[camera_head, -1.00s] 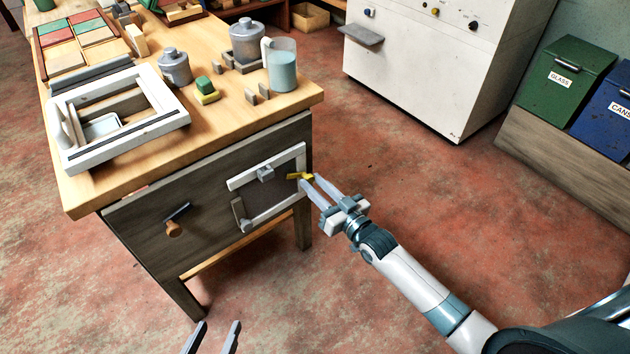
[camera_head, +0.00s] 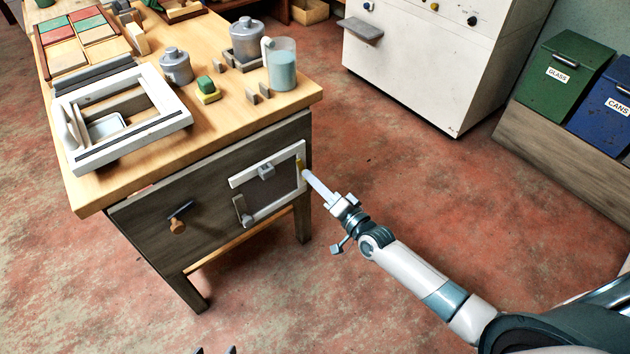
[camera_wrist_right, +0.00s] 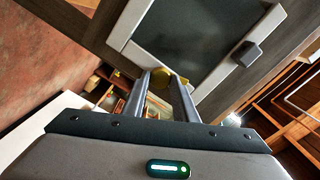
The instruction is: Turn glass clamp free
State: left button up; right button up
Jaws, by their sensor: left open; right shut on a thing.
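A white frame (camera_head: 237,181) around a dark glass pane (camera_head: 275,190) is on the front panel of the wooden bench. A yellow clamp (camera_head: 300,167) is at the frame's right side, lying roughly along that side. My right gripper (camera_head: 304,173) reaches it from the right and is shut on it. In the right wrist view the yellow clamp (camera_wrist_right: 158,78) shows between the two fingers, partly hidden. Two grey clamps are on the frame, one at the top (camera_head: 266,171) and one at the lower left (camera_head: 242,212). My left gripper (camera_head: 216,351) barely shows at the bottom edge, open and empty.
A dark handle (camera_head: 180,210) with a wooden knob (camera_head: 177,226) sticks out left of the frame. The bench top (camera_head: 225,125) holds a white window frame (camera_head: 70,155), canisters and a jug (camera_head: 282,70).

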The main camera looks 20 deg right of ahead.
pick_arm(q)
jog(key=shift+w+d+r, duration=0.15)
jog(key=shift+d, duration=0.05)
pick_arm(e)
jog(key=shift+m, duration=1.3)
jog(key=o, duration=1)
jog(key=shift+o, duration=0.2)
jog(key=shift+s+d, duration=0.1)
jog(key=shift+s, duration=0.05)
pick_arm(q)
jog(key=shift+a, duration=0.45)
pick_arm(e)
jog(key=v, duration=1.7)
pick_arm(q)
jog(key=shift+s+f, duration=0.2)
jog(key=shift+s, duration=0.1)
